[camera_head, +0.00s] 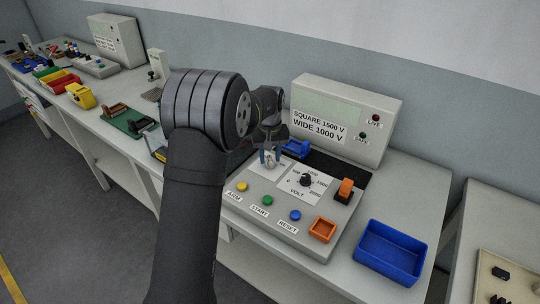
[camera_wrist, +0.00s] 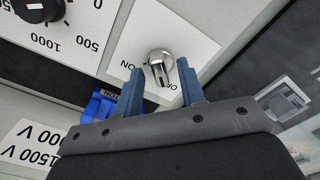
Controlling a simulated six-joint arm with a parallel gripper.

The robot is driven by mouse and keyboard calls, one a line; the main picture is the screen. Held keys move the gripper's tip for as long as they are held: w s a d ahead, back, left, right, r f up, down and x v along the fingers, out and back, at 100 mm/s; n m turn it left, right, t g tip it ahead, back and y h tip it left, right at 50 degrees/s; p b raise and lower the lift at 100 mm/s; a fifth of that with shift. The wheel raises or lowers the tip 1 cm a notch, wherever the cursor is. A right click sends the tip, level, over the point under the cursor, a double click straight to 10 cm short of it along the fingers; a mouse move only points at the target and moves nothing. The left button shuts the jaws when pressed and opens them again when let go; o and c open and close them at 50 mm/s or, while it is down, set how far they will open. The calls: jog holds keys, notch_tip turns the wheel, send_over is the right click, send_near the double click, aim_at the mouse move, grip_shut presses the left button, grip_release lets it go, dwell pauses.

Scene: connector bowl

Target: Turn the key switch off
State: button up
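The key switch (camera_wrist: 160,62) is a silver round knob with a raised key grip, on a white plate of the console (camera_head: 337,246).
A black VOLT dial (camera_head: 306,180) and an orange switch (camera_head: 345,188) stand right of the gripper. A blue connector (camera_head: 296,148) lies just behind it. A display box (camera_head: 345,112) rises at the back. Yellow, green and blue buttons line the front; a blue bin (camera_head: 390,252) stands right.

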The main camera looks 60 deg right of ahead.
aim_at(270, 158)
notch_tip(270, 158, up, 18)
jog(key=shift+f, duration=0.25)
dwell(0.4)
jog(key=shift+f, duration=0.1)
dwell(0.4)
notch_tip(270, 158, down, 17)
jog(key=shift+f, duration=0.15)
dwell(0.5)
